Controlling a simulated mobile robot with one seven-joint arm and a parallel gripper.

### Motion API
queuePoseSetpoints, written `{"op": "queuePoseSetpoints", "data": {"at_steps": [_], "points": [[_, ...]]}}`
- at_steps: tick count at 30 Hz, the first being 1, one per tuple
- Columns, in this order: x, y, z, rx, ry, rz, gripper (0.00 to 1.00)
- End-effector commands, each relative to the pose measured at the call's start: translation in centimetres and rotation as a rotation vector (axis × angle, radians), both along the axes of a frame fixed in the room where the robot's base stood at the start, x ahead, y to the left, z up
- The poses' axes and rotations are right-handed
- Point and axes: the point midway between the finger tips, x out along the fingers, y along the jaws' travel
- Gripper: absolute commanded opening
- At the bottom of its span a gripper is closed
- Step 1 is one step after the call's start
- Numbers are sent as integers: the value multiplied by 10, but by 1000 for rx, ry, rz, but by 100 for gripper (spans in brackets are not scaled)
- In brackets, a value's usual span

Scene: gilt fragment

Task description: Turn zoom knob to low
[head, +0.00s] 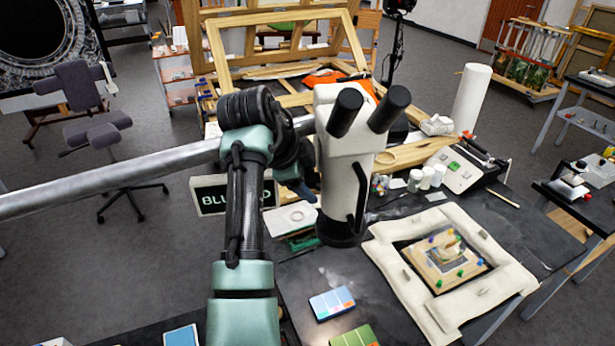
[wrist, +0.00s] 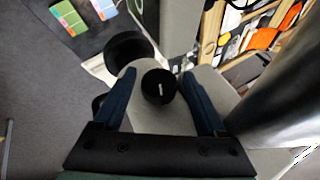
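The microscope (head: 338,150) has a white body and two black eyepieces, and stands over the dark table on a metal boom arm. In the wrist view, its round black zoom knob (wrist: 159,90) shows on the pale body (wrist: 160,120), with a short white mark on its face. My gripper (wrist: 159,76) is open, with one dark blue finger on each side of the knob. Gaps show between the fingers and the knob, so it is not gripped. In the head view, my gripper is mostly hidden behind my arm, left of the microscope, and the knob is out of sight.
The metal boom (head: 110,178) crosses from the left behind my arm. A padded white frame (head: 400,280) holding a gilt fragment (head: 445,255) lies on the table at right. White jars (head: 427,177) stand behind.

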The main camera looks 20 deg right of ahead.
Motion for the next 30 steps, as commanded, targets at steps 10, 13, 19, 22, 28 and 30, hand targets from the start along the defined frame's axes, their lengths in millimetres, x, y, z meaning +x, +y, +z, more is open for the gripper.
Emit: {"op": "queuePoseSetpoints", "data": {"at_steps": [10,13,19,22,28,30], "points": [[0,1,1,-1,-2,1,79],[-3,5,8,-2,-3,1,79],[-15,24,39,-1,-8,2,79],[-23,35,58,0,-7,3,79],[-36,52,90,0,-4,1,79],[-38,55,97,0,-3,1,79]]}}
